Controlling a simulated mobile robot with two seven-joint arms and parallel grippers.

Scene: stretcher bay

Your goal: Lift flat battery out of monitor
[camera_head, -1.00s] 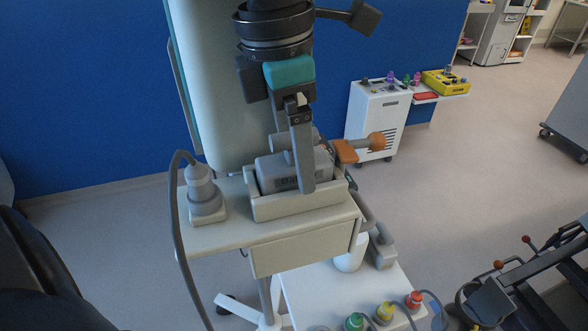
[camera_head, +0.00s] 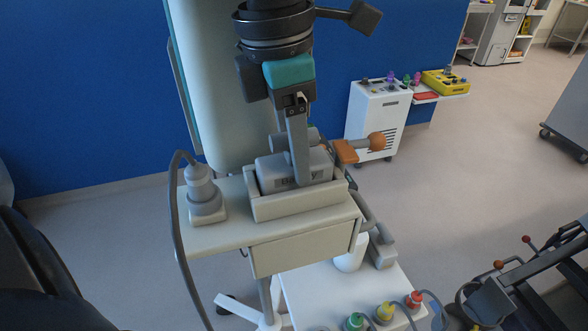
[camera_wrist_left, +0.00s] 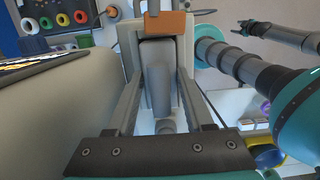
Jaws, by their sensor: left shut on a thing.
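The flat battery (camera_head: 270,172) is a grey block with a dark printed label, partly covered by my finger. It sits in the beige open-topped bay (camera_head: 300,208) of the monitor, on a cart shelf. My left gripper (camera_head: 300,180) reaches down from above with its fingers at the battery and is shut on it. In the left wrist view, my left fingers (camera_wrist_left: 158,95) stand on either side of a grey upright piece. The battery seems to be still low in the bay. My right gripper (camera_wrist_left: 241,28) shows small in the left wrist view; its opening is unclear.
A grey corded device (camera_head: 203,190) stands left of the bay. An orange block (camera_head: 346,151) is just right of it. A white shelf (camera_head: 340,290) below holds coloured plugs. A white cabinet (camera_head: 377,120) stands behind.

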